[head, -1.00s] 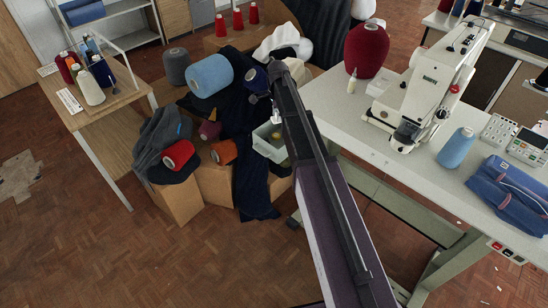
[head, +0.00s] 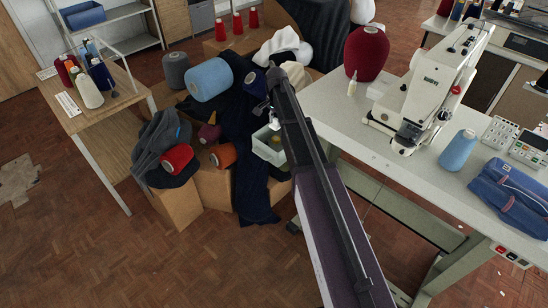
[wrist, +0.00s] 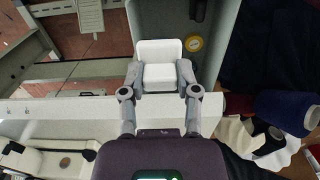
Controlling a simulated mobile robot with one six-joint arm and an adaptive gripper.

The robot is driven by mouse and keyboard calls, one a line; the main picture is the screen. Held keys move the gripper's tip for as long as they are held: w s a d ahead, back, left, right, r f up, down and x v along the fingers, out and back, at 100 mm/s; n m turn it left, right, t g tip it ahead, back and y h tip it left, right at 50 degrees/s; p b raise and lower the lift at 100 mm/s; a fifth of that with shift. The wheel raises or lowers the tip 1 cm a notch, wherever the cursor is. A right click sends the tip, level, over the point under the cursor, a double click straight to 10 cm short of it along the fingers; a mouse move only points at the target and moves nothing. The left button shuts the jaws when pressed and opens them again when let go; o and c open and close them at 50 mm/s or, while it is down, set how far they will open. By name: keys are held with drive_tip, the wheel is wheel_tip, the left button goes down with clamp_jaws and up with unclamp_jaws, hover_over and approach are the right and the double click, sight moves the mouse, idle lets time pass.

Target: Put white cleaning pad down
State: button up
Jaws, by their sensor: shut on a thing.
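The white cleaning pad (wrist: 159,64) is a small white block, seen between the fingers of my gripper (wrist: 160,75) in the wrist view. The gripper is shut on its two sides. In the head view the pad (head: 275,124) shows as a small white patch under my arm's end, at the pale green bin. The bin (head: 262,152) stands among the cartons beside the table. In the wrist view its wall (wrist: 222,40) runs beside the pad, and a yellow roll (wrist: 193,43) lies inside. I cannot tell the pad's height over the bin floor.
The white worktable (head: 340,112) is to the right, with a sewing machine (head: 432,90), a dark red cone (head: 366,52) and a blue pouch (head: 515,193). Cartons (head: 175,203) with dark cloth and yarn cones crowd the bin's left. The floor at front left is clear.

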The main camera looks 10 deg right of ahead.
drive_tip(key=shift+f+b, duration=6.65)
drive_tip(key=shift+f, duration=0.1)
drive_tip(key=shift+f, duration=0.1)
drive_tip(key=shift+f+b, duration=2.15)
drive_tip(key=shift+b, duration=0.1)
drive_tip(key=shift+f, duration=0.15)
drive_tip(key=o, duration=1)
wheel_tip(320, 180, up, 12)
drive_tip(key=p, duration=1.2)
drive_tip(key=shift+r, duration=0.2)
